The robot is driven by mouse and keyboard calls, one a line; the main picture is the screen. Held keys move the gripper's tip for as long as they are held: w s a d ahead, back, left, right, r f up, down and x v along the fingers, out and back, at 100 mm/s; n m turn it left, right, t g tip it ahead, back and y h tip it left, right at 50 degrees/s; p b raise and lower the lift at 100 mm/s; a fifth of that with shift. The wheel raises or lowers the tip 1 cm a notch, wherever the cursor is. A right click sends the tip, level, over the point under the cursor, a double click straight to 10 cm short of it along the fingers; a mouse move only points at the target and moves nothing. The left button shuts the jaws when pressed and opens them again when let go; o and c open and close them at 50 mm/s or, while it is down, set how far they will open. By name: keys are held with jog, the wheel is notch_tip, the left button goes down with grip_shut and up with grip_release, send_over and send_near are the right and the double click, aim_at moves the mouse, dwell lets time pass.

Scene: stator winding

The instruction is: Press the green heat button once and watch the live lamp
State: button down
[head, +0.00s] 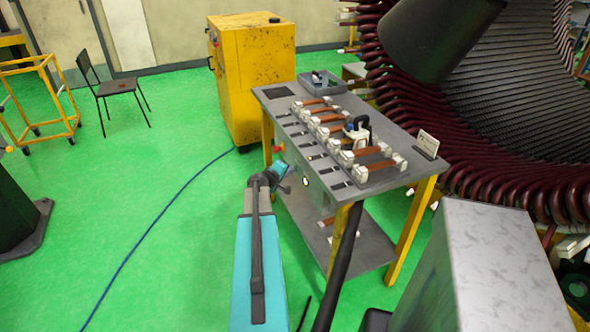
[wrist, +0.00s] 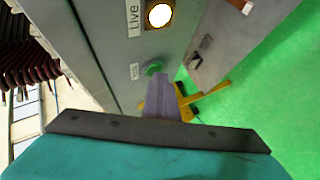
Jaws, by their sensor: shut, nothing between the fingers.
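The green heat button (wrist: 153,68) sits on a grey panel in the wrist view, beside a small label. The round live lamp (wrist: 159,14) is above it, next to the word "Live". Its face is bright white with a yellowish rim, so it looks lit. The lamp also shows small and pale on the front of the bench in the head view (head: 305,182). My gripper (wrist: 160,78) is shut and empty, its tips right at the lower edge of the button; I cannot tell whether they touch it. In the head view my gripper (head: 283,171) is at the panel and the button is not discernible.
The grey bench (head: 283,106) on yellow legs carries several copper-coloured bars in white holders, a tray (head: 331,89) and a small sign (head: 427,144). A yellow cabinet (head: 258,70) stands behind. The large stator (head: 500,120) is at right. A blue cable (head: 160,220) crosses open green floor.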

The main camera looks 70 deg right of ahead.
jog(key=shift+w+a+b, duration=0.5)
jog(key=shift+w+b, duration=0.1)
jog(key=shift+b, duration=0.05)
jog(key=shift+w+a, duration=0.1)
jog(key=shift+w, duration=0.05)
jog(key=shift+w+a+b, duration=1.3)
jog(key=shift+w+a, duration=0.2)
jog(key=shift+w, duration=0.3)
